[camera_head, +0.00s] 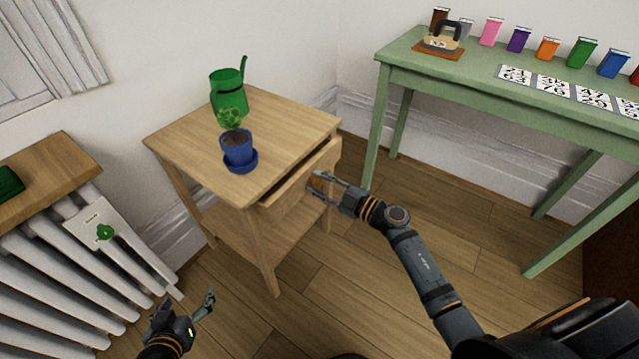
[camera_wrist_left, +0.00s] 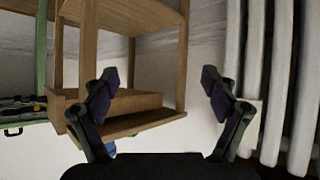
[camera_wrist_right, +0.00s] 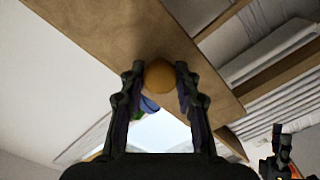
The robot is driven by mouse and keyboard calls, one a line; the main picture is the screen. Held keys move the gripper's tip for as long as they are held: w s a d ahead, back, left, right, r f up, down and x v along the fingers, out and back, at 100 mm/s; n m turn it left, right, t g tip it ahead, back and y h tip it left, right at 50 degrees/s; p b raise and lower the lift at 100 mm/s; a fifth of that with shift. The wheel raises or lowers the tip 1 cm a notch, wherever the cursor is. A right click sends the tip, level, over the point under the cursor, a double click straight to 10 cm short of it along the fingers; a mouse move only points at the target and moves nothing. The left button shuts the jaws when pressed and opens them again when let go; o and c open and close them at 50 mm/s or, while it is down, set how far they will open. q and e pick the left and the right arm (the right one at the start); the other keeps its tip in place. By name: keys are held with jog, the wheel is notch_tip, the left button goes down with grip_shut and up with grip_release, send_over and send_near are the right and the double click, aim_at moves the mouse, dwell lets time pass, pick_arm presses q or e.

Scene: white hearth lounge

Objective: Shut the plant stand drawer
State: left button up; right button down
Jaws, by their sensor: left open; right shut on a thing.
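The wooden plant stand (camera_head: 185,137) stands near the wall corner, and its drawer (camera_head: 300,172) is pulled partly out, with a dark gap under the top. My right gripper (camera_head: 316,181) is at the drawer front, shut on the round knob. The knob (camera_wrist_right: 159,76) shows between both fingers in the right wrist view. My left gripper (camera_head: 188,302) is open and empty, low in front of the stand and apart from it. In the left wrist view the drawer (camera_wrist_left: 130,114) shows beyond the open fingers (camera_wrist_left: 162,80).
A green watering can (camera_head: 228,88) and a blue potted plant (camera_head: 238,149) stand on the stand's top. A white radiator (camera_head: 60,260) under a wooden shelf is at left. A green table (camera_head: 450,72) with colourful containers is at right. The floor (camera_head: 330,275) in front is clear.

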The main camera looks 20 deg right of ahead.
aim_at(310, 179)
jog(key=p+x, duration=0.1)
jog(key=x, duration=0.3)
jog(key=shift+p, duration=0.3)
jog(key=shift+w+r, duration=0.1)
jog(key=shift+w, duration=0.05)
pick_arm(q)
jog(key=s+f+g, duration=0.6)
jog(key=s+f, duration=0.2)
jog(key=s, duration=0.2)
jog(key=shift+s+d, duration=0.35)
jog(key=shift+d, duration=0.1)
pick_arm(e)
jog(key=c, duration=1)
grip_release()
jog(key=shift+w+a, duration=0.1)
jog(key=shift+a, duration=0.1)
pick_arm(q)
jog(key=shift+w+f, duration=0.1)
pick_arm(e)
jog(key=shift+o, duration=0.2)
